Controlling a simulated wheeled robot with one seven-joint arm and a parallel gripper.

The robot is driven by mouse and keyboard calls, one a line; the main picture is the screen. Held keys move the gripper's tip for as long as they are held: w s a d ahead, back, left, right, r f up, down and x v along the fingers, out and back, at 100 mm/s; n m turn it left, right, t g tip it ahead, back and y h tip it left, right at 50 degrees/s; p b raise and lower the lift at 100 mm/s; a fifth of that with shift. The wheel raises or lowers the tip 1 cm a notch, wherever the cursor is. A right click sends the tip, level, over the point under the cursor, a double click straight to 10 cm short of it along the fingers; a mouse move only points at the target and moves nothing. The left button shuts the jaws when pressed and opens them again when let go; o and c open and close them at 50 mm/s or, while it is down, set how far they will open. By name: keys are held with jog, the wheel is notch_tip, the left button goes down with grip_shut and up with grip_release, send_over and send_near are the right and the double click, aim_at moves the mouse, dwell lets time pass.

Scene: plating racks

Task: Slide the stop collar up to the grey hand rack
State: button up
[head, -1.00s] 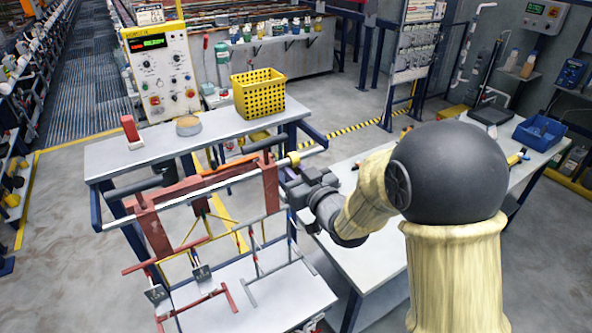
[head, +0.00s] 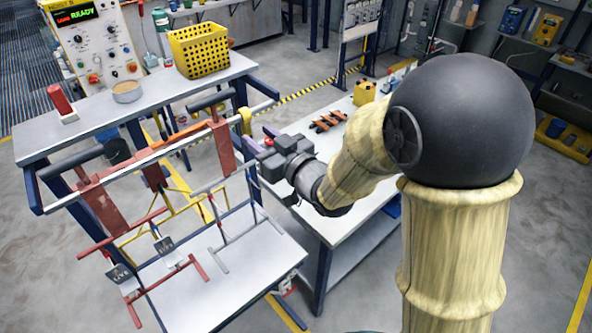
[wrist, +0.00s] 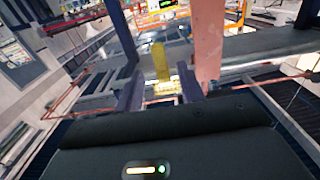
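The stop collar seems to be the small yellow piece (head: 246,121) near the right end of the long rail (head: 150,157), just right of a red upright. In the wrist view a yellow piece (wrist: 160,62) shows between and beyond my fingers. The grey hand rack (head: 226,222) hangs in front of the frame, left of my gripper, beside the yellow and red racks. My gripper (head: 262,158) is close to the right red upright, below the yellow piece. In the wrist view my gripper (wrist: 159,92) has its fingers apart; I see no contact with the collar.
A red rack with tags (head: 150,262) and a yellow rack (head: 160,215) hang left of the grey rack. A white table (head: 215,295) lies below them. The back bench holds a yellow basket (head: 200,52). A right bench (head: 345,140) carries orange-brown parts.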

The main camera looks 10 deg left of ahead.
jog(key=b+v, duration=0.8)
jog(key=v, duration=0.3)
jog(key=shift+s+d, duration=0.1)
